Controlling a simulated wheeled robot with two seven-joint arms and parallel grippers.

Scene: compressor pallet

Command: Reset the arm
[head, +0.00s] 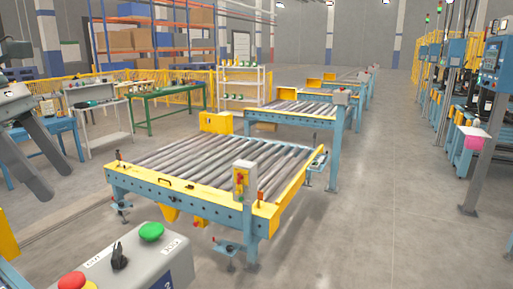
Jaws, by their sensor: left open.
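My left gripper (58,176) hangs at the left edge of the head view, its two grey fingers pointing down and right. The fingers are apart with nothing between them, so it is open and empty. It is in the air, left of the roller conveyor (225,160) and apart from it. My right gripper is not in view.
A grey control box (150,262) with a green button (151,231), a red button (72,280) and a black switch (119,257) is close in front. A green table (168,92) and blue workbench stand behind the left arm. Open floor (375,200) lies right of the conveyor.

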